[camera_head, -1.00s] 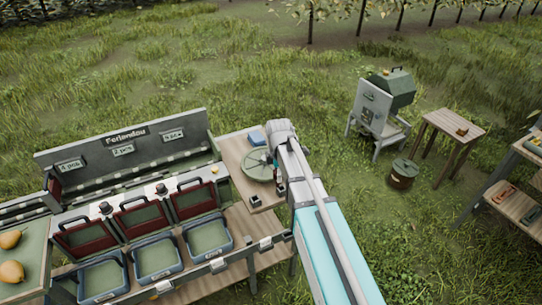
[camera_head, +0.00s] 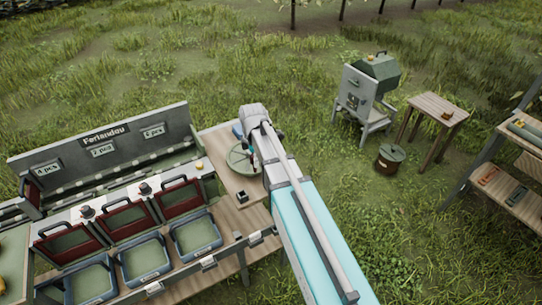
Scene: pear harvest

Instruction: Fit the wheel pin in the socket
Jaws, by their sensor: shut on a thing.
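A round pale green wheel (camera_head: 238,159) lies on the wooden end of the bench at centre. My gripper (camera_head: 254,159) is at the wheel's right edge, mostly hidden by my arm. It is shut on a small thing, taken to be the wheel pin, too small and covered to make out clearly. A small dark block with a light top (camera_head: 240,197) stands on the wood in front of the wheel. I cannot make out the socket, or whether the pin touches the wheel.
A blue item (camera_head: 237,131) lies behind the wheel. Red-lidded blue bins (camera_head: 197,234) line the bench to the left, before a tall signboard (camera_head: 105,147). A grey-green machine (camera_head: 364,98), small table (camera_head: 437,108), lidded bucket (camera_head: 390,159) and shelf stand right. Grass between is open.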

